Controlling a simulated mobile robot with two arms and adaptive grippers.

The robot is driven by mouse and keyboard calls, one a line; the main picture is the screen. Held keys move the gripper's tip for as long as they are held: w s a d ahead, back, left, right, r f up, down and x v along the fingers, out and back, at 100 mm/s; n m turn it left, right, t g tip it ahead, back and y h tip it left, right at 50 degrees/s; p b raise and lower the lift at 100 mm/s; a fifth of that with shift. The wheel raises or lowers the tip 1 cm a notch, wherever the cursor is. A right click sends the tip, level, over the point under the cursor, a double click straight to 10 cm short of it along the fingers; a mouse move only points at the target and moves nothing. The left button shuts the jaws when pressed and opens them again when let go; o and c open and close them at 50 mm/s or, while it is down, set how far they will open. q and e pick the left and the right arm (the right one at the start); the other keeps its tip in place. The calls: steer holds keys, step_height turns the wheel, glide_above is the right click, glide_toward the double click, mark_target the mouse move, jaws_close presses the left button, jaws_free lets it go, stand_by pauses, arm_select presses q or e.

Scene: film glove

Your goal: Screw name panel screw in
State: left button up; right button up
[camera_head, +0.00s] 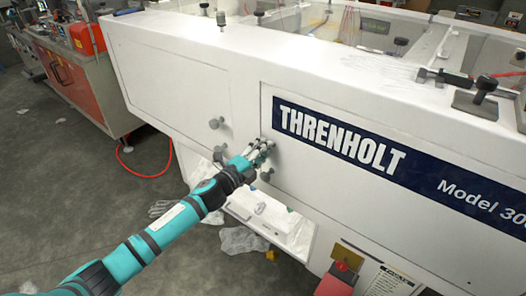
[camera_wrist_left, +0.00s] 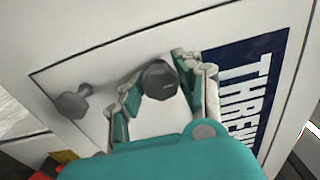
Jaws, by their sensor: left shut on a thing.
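The white name panel (camera_head: 300,182) on the machine's side carries a dark blue strip (camera_head: 365,155) reading "THRENHOLT". My left gripper (camera_head: 262,150) is at the panel's left edge, just left of the lettering. In the left wrist view, its fingers (camera_wrist_left: 158,88) are shut on a dark grey knob-headed screw (camera_wrist_left: 160,80), one on either side. In the head view the fingers largely hide this screw. A second grey screw (camera_head: 266,175) sticks out of the panel just below; a similar knob shows in the wrist view (camera_wrist_left: 72,102). My right gripper is not in view.
Two more grey knobs (camera_head: 215,123) stick out left of the panel. A white tray-like part (camera_head: 270,218) juts out below. A red-fronted bench (camera_head: 75,85) stands at the far left. The floor (camera_head: 60,190) at left is mostly clear, with a red hose (camera_head: 140,174).

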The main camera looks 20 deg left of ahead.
arm_select(q)
steer(key=shift+f, duration=0.1)
steer(key=o, duration=1.2)
steer(key=v, duration=1.2)
